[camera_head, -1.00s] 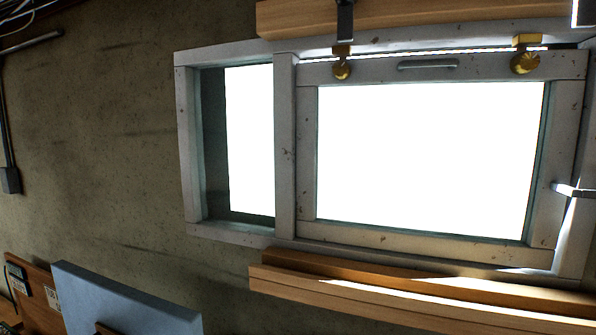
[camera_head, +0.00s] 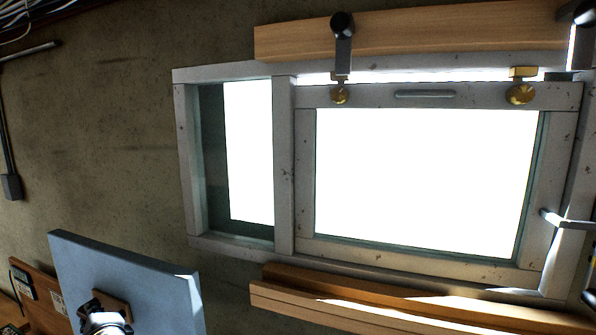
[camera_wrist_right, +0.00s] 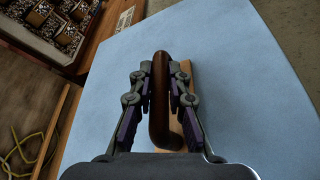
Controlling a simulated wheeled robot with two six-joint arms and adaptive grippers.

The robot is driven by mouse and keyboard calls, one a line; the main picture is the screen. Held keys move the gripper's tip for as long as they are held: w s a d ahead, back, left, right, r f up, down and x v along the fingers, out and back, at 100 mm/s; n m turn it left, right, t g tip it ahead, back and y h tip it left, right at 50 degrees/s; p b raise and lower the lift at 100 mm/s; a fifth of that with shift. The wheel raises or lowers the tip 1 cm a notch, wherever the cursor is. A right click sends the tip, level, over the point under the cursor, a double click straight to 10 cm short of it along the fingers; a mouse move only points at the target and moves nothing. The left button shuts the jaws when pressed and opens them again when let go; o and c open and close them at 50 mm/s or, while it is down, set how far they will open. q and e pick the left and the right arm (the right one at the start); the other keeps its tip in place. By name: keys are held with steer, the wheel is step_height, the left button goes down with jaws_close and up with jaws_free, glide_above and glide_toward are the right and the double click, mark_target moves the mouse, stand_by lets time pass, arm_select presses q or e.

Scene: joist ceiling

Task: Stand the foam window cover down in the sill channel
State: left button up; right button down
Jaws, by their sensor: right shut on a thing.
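The foam window cover (camera_head: 155,262) is a pale blue panel at the lower left of the head view, below and left of the window. It also fills much of the right wrist view (camera_wrist_right: 235,75). A brown wooden handle (camera_wrist_right: 159,100) stands on its face. My right gripper (camera_wrist_right: 160,75) is shut on this handle, a finger on each side; it also shows in the head view (camera_head: 104,312). The sill channel (camera_head: 400,303) is the wooden rail under the window, apart from the panel and to its right. My left gripper is not in view.
The white-framed window (camera_head: 284,165) has a wooden rail (camera_head: 400,32) above it with dark turn-pieces (camera_head: 343,50). Brass knobs (camera_head: 519,94) and a latch (camera_head: 565,222) sit on the frame. A compartmented box (camera_wrist_right: 55,30) and a yellow cord (camera_wrist_right: 25,155) lie beyond the panel.

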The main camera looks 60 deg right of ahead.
step_height(320, 180, up, 31)
steer(key=shift+r, duration=0.15)
stand_by(1.1)
steer(key=shift+w+a, duration=0.1)
